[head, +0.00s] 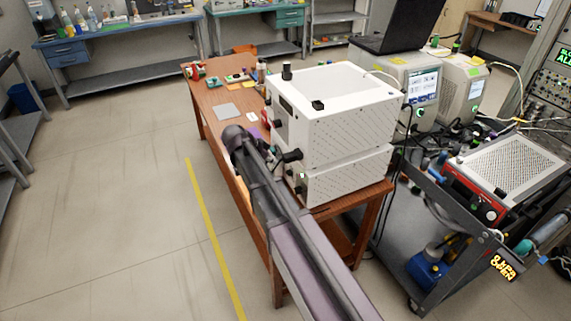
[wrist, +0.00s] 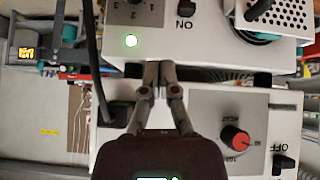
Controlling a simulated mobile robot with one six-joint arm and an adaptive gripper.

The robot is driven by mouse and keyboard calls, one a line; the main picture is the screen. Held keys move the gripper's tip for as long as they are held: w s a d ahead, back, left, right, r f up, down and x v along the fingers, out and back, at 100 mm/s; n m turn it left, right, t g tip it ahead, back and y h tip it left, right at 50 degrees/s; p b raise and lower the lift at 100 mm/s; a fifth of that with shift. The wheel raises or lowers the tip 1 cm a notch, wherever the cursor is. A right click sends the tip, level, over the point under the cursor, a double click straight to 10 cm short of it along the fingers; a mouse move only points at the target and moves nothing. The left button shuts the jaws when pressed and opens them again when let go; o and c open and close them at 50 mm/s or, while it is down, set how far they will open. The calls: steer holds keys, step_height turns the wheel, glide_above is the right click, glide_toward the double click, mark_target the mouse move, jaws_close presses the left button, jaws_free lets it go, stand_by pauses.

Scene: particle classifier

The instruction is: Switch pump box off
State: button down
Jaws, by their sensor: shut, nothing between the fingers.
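Two white boxes stand stacked on the wooden table. In the wrist view, which is upside down, the lower box (wrist: 225,45) shows at the top with a lit green lamp (wrist: 130,41), a black rocker switch (wrist: 187,8) and an ON label beside it. The upper box (wrist: 245,170) has a red-capped dial (wrist: 236,137) and another black switch (wrist: 284,164). I cannot read which one is the pump box. My gripper (wrist: 156,90) is shut and empty, its tips near the seam between the boxes; contact is unclear. In the head view my arm hides part of the fronts.
The upper box (head: 340,105) and lower box (head: 345,180) sit at the near end of the wooden table (head: 205,95). A cart (head: 405,245) with equipment and cables stands close on the right. The floor (head: 110,200) to the left is open, with a yellow line.

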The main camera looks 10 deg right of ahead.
steer(key=shift+m+t+h, duration=0.3)
steer(key=shift+m, duration=0.3)
steer(key=w, duration=0.1)
steer(key=w+a+r, duration=0.1)
steer(key=w+r+p, duration=0.1)
steer(key=shift+a+r, duration=0.25)
steer(key=shift+f, duration=0.15)
steer(key=b, duration=0.7)
glide_above(291, 171)
steer(key=a, duration=0.2)
steer(key=f, duration=0.7)
steer(key=shift+s+a, duration=0.2)
steer(key=shift+s, duration=0.2)
steer(key=shift+d+f+b, duration=0.15)
steer(key=shift+f+b, duration=0.15)
steer(key=shift+b, duration=0.15)
steer(key=shift+f+b, duration=1.6)
steer(key=shift+f, duration=0.1)
